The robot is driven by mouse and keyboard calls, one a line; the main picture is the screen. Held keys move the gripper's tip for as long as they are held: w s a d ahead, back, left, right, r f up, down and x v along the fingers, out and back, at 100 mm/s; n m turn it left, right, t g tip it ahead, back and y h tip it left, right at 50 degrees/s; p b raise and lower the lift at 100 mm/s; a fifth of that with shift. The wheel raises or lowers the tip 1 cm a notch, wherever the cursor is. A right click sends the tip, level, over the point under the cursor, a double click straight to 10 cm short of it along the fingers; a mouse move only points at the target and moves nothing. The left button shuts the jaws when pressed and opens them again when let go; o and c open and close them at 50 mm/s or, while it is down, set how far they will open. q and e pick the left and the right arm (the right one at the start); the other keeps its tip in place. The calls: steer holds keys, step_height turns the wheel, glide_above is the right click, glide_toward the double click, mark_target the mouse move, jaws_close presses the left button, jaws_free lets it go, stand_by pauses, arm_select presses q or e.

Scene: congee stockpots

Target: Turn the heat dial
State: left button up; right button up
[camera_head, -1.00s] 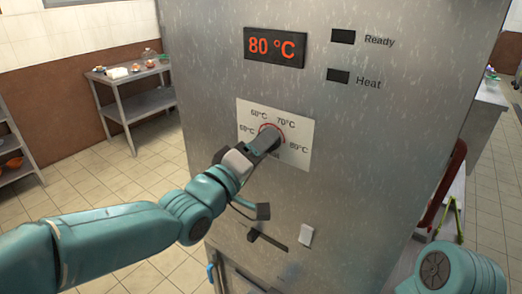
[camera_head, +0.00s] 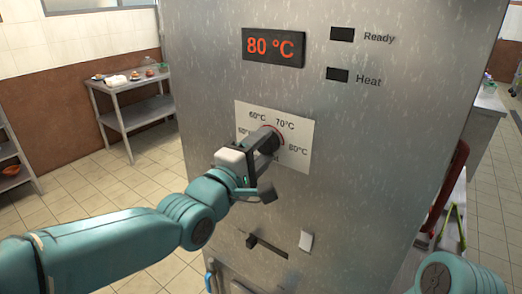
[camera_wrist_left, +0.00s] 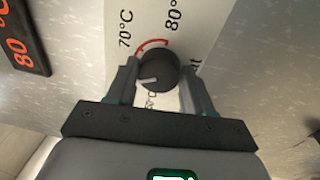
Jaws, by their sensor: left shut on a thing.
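The heat dial (camera_wrist_left: 160,72) is a round dark knob with a white mark, on a white label plate (camera_head: 299,133) marked with temperatures. In the left wrist view the mark points to the left, below the 70°C print. My left gripper (camera_head: 266,145) is shut on the dial, one finger on each side of it. In the head view the gripper hides most of the dial. The red display (camera_head: 273,47) reads 80 °C. The Ready lamp (camera_head: 342,34) and the Heat lamp (camera_head: 337,75) are dark. My right gripper is out of view.
The steel front (camera_head: 205,90) of the machine fills the middle. A dark lever in a slot (camera_head: 266,246) and a light switch (camera_head: 306,242) sit below the dial. A steel table (camera_head: 135,108) with food stands at the back left. A red object (camera_head: 448,190) is at the right.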

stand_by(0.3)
arm_select(q)
steer(key=o, duration=1)
steer(key=shift+o, duration=0.2)
steer(key=b+v, duration=0.3)
steer(key=v, duration=1.3)
steer(key=shift+s, duration=0.15)
